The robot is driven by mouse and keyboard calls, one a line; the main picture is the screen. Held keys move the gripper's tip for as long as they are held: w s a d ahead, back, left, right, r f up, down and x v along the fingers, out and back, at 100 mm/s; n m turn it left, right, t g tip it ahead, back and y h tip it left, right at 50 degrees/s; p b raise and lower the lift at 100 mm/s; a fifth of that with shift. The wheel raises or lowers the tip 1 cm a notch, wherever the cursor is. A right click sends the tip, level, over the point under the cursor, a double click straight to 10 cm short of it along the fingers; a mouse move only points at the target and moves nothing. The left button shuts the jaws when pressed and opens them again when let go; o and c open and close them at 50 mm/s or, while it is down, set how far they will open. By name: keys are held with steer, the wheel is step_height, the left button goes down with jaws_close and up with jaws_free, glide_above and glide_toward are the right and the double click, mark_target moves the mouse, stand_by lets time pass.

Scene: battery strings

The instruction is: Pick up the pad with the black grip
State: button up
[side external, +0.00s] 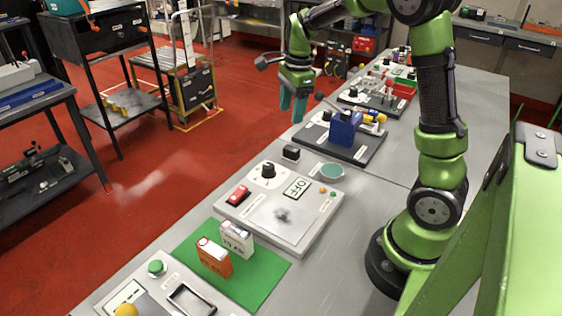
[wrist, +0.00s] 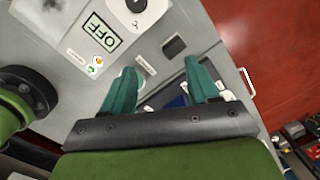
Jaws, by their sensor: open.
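A small black block (side external: 291,153) sits on the grey bench near its left edge, beyond the panel with the OFF display. It looks like the pad's black grip, but any pad under it is too small to make out. In the wrist view it is a dark square (wrist: 174,46) ahead of the fingertips. My gripper (side external: 292,108) hangs above the bench's left edge, higher and farther along than the block, its teal fingers pointing down. In the wrist view my gripper (wrist: 161,73) is open, with nothing held between the fingers.
A teal disc (side external: 332,170) lies right of the block. The OFF panel (side external: 240,223) with a red switch and black knob is nearer the camera. A blue box (side external: 345,128) stands on a dark board beyond. A green mat (side external: 262,288) carries two small boxes.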

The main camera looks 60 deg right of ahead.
steer(key=w+d+m+g, duration=0.1)
steer(key=w+d+m, duration=0.1)
steer(key=d+m, duration=0.5)
steer(key=m, duration=0.5)
glide_above(292, 148)
steer(key=shift+h, duration=0.3)
steer(key=f, duration=1)
steer(key=shift+w+d+f, duration=0.2)
steer(key=shift+d+f, duration=0.1)
steer(key=shift+f, duration=0.05)
steer(key=shift+s+a+f, duration=0.1)
steer(key=shift+a+f, duration=0.05)
steer(key=shift+f, duration=1.25)
steer(key=shift+s+a+f, duration=0.1)
steer(key=shift+a+f, duration=0.05)
steer(key=shift+f, duration=1.2)
steer(key=c, duration=1)
steer(key=shift+r, duration=0.15)
steer(key=shift+c, duration=0.3)
